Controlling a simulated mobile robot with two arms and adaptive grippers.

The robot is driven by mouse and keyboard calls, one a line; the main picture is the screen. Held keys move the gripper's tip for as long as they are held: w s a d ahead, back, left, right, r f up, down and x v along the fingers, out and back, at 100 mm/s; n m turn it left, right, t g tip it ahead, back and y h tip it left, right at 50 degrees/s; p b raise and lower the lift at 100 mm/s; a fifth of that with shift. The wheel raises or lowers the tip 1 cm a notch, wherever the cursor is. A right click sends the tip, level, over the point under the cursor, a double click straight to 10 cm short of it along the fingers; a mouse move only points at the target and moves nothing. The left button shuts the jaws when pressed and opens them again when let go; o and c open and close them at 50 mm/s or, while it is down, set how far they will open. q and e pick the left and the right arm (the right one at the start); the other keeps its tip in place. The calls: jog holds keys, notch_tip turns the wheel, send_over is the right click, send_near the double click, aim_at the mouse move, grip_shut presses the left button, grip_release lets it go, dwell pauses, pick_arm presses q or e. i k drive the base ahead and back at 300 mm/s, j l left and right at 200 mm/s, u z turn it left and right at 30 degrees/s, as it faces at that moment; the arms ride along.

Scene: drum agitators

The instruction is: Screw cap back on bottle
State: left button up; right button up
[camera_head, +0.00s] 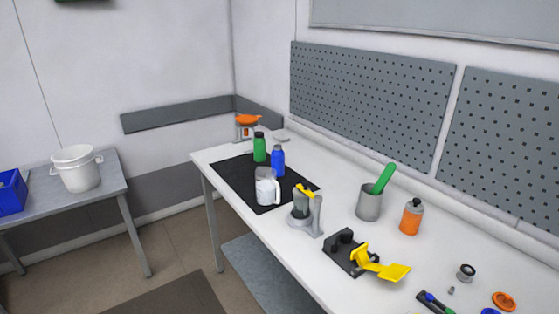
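Several bottles stand upright on the white table. A green bottle (259,150) with a dark top and a blue bottle (278,161) stand on the black mat at the table's far end. An orange bottle (410,220) with a grey top (415,204) stands farther right, near the back edge. A small round grey and black piece (466,271) lies at the lower right; I cannot tell whether it is a cap. Which bottle the task means is not clear here. Neither of my grippers shows in the head view.
The white table (440,245) also holds a clear jug (266,190), a grey stand (302,208), a grey cup (369,204) with a green handle, a black block with a yellow scoop (386,268), and an orange ring (504,301). A side table (110,180) bears white buckets (77,172).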

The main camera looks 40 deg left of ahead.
aim_at(277, 155)
jog(key=u, duration=1.25)
jog(key=i+j+z, duration=0.1)
jog(key=z, duration=0.25)
jog(key=j+z, duration=0.1)
jog(key=z, duration=0.25)
jog(key=i+j+z, duration=0.15)
jog(key=z, duration=0.2)
jog(key=i+j+z, duration=0.25)
jog(key=j+z, duration=0.2)
jog(key=j, duration=0.8)
jog(key=j+z, duration=0.4)
jog(key=j, duration=0.8)
jog(key=j+z, duration=0.1)
jog(key=j, duration=2.6)
